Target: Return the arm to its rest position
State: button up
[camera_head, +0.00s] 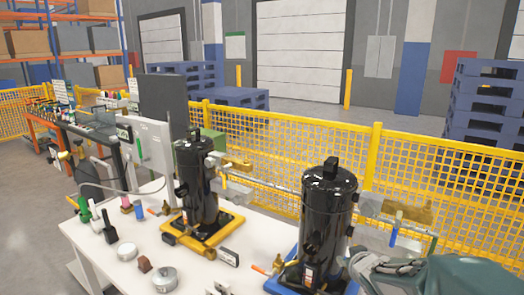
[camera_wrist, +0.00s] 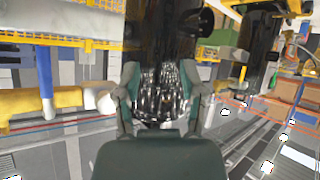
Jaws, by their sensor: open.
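My gripper (camera_wrist: 162,80) is open in the wrist view, with its two grey fingers spread. The black cylindrical compressor (camera_head: 326,215) stands upright on a blue base at the right of the white table. It also fills the upper middle of the wrist view (camera_wrist: 160,38), behind and between my fingers; I cannot tell whether they touch it. In the head view the green and grey gripper body (camera_head: 405,275) is at the bottom right, beside the compressor's lower part, and is partly cut off by the frame. The arm's rest position is not marked in either view.
A second black compressor (camera_head: 197,185) stands on a yellow base to the left. Brass valves and pipes (camera_head: 400,209) run beside the compressors. Loose tools and round tins (camera_head: 164,278) lie on the white table (camera_head: 135,245). A yellow mesh fence (camera_head: 440,165) runs behind.

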jog(key=s+a+r+g, duration=0.2)
jog(key=s, duration=0.7)
jog(key=s+a+r+m+g, duration=0.1)
jog(key=s+a+r+g, duration=0.1)
jog(key=s, duration=0.7)
jog(key=s+a+r+m+g, duration=0.1)
jog(key=s+a+r+g, duration=0.1)
jog(key=s, duration=0.7)
jog(key=shift+a, duration=0.7)
